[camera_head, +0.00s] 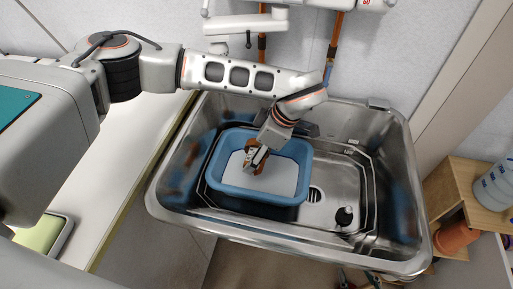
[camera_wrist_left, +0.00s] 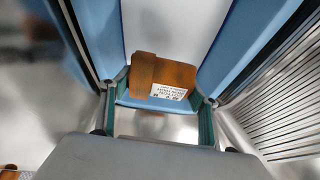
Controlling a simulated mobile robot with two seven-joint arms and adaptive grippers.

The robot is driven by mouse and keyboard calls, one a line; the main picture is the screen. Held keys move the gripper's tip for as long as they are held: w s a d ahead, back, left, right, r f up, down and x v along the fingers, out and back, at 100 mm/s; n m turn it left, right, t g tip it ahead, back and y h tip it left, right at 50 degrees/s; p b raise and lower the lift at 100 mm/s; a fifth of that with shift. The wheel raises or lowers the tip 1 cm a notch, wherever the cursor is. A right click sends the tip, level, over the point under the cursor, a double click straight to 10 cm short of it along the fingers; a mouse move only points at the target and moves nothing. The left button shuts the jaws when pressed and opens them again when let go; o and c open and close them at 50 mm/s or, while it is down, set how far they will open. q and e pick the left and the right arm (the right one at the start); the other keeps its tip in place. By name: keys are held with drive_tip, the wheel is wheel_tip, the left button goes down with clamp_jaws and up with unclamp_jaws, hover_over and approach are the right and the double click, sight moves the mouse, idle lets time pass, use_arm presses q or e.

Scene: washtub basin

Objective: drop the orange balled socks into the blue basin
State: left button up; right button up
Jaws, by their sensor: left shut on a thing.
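The blue basin (camera_head: 222,176) stands in the steel sink, with a pale floor or contents inside. My left gripper (camera_head: 257,157) reaches in from above and appears within the basin's outline. It is shut on the orange balled socks (camera_wrist_left: 178,72), a brown-orange bundle with a white printed label, held between the green-edged fingers (camera_wrist_left: 160,92) in the left wrist view. My right gripper is not in view.
A pale counter (camera_head: 125,160) lies left. A wooden shelf (camera_head: 445,190) with a jug (camera_head: 495,185) stands at right.

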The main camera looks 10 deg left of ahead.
use_arm(q)
drive_tip(key=o, duration=1.1)
drive_tip(key=shift+o, duration=0.4)
drive_tip(key=v, duration=0.7)
drive_tip(key=shift+d+r, duration=0.1)
drive_tip(key=shift+r, duration=0.2)
use_arm(e)
drive_tip(key=shift+a, duration=0.1)
